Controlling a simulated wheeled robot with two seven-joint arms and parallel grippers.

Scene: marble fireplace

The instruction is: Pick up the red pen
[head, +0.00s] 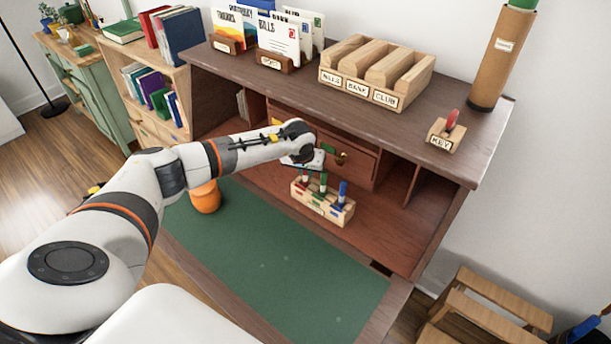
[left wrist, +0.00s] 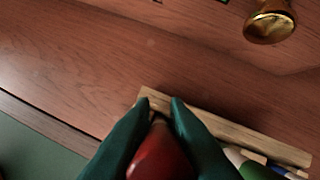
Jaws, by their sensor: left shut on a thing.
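The red pen (left wrist: 161,158) stands between the two dark fingers of my left gripper (left wrist: 160,104) in the left wrist view, and the gripper is shut on it. In the head view the red pen (head: 305,181) is upright at the left end of a small wooden pen holder (head: 321,209), just below my left gripper (head: 306,164). The pen's top is hidden by the gripper. A green pen (head: 323,184) and a blue pen (head: 342,190) stand to its right in the holder. My right gripper is not in view.
The holder stands on the desk's wooden surface, under a shelf with drawers (head: 345,158). A brass knob (left wrist: 270,22) is close by in the wrist view. The green desk mat (head: 275,265) is clear in front.

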